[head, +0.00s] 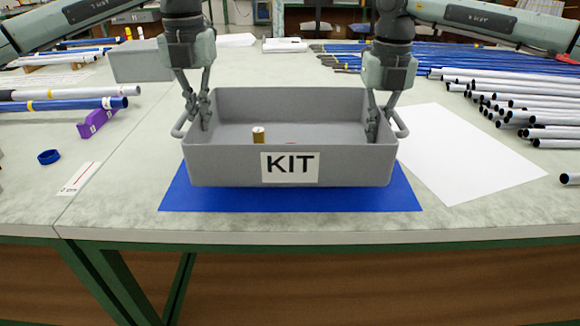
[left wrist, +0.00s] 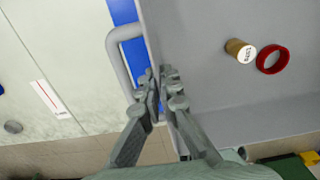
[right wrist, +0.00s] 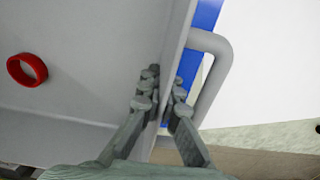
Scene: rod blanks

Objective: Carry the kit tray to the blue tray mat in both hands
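The grey kit tray (head: 222,167) with its KIT label is level over the blue tray mat (head: 295,199), whose blue shows in front and at both sides. I cannot tell whether the tray touches the mat. My left gripper (head: 199,112) is shut on the tray's left wall, one finger on each side, as the left wrist view (left wrist: 162,92) shows. My right gripper (head: 380,118) is shut on the right wall the same way, also seen in the right wrist view (right wrist: 163,92). A brass-coloured cylinder (left wrist: 240,50) and a red ring (left wrist: 272,59) lie inside.
White paper (head: 470,155) lies right of the mat, with white tubes (head: 520,105) and blue rods beyond. At left are a purple block (head: 97,121), a blue ring (head: 49,157), rods and a grey box (head: 140,62). The table's front edge is close to the mat.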

